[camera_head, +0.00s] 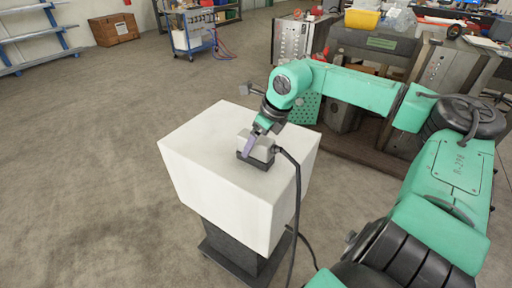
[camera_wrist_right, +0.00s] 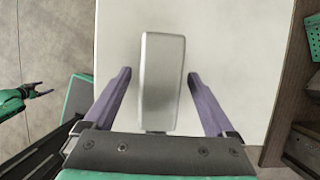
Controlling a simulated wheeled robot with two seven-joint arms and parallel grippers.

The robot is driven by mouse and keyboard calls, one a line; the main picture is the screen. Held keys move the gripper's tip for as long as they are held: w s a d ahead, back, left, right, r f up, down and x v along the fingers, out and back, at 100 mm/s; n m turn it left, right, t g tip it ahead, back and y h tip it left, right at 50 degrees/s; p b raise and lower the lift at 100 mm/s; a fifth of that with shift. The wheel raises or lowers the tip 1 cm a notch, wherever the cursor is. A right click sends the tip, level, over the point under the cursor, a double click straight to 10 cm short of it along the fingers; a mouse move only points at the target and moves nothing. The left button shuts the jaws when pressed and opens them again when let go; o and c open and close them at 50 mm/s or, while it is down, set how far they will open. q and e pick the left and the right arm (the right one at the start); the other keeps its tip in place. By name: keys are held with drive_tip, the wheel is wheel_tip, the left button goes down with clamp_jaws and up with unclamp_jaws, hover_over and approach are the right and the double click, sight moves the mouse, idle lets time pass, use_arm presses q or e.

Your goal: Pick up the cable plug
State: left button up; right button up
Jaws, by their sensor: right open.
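The cable plug (camera_head: 262,147) is a pale grey block with a dark base, on top of the white block (camera_head: 200,135). A black cable runs from its right side down past the block's edge. My right gripper (camera_head: 248,148) is at the plug, with a purple finger beside it. In the right wrist view the plug (camera_wrist_right: 162,80) lies between the two spread purple fingers (camera_wrist_right: 160,88), with a gap on each side. My left gripper (camera_wrist_right: 42,89) shows small at the left edge of that view, its two dark fingers seemingly apart. It is not in the head view.
The white block stands on a dark pedestal (camera_head: 235,250). The black cable (camera_head: 297,200) hangs at its right side. A workbench with a yellow bin (camera_head: 362,19) is behind my right arm. A blue cart (camera_head: 192,38) stands at the back. The floor at left is clear.

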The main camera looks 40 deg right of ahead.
clamp_jaws()
drive_tip(key=shift+w+r+p, duration=0.1)
drive_tip(key=shift+r+p, duration=0.4)
drive_tip(key=shift+p, duration=0.05)
wheel_tip(320, 180, up, 18)
drive_tip(key=shift+f, duration=0.2)
